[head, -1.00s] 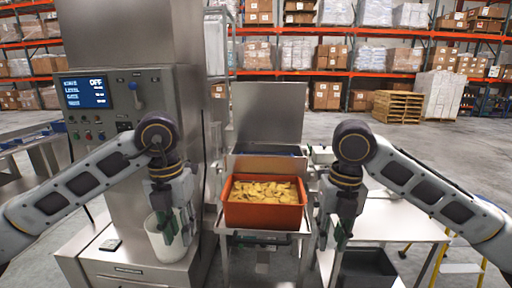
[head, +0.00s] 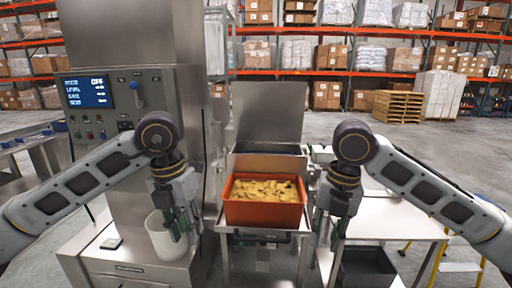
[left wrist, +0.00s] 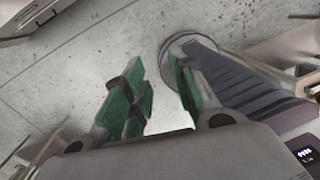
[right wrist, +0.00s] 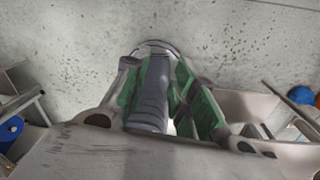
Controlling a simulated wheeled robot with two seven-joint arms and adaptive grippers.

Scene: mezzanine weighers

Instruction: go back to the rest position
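My left gripper (head: 180,226) hangs fingers-down in front of the steel machine, beside and partly over a white bucket (head: 160,243). In the left wrist view its green-padded fingers (left wrist: 157,82) are apart with nothing between them. My right gripper (head: 328,232) hangs fingers-down right of the orange crate, above the side table's left edge. In the right wrist view its green-padded fingers (right wrist: 156,84) are also apart and hold nothing. The two arms stand roughly mirrored, elbows out to the sides.
An orange crate (head: 262,214) full of yellow pieces stands on a steel stand between the grippers. The steel machine (head: 130,100) with a control panel (head: 86,92) is at left. A dark grey bin (head: 367,268) sits low at right, near a yellow step ladder (head: 460,267).

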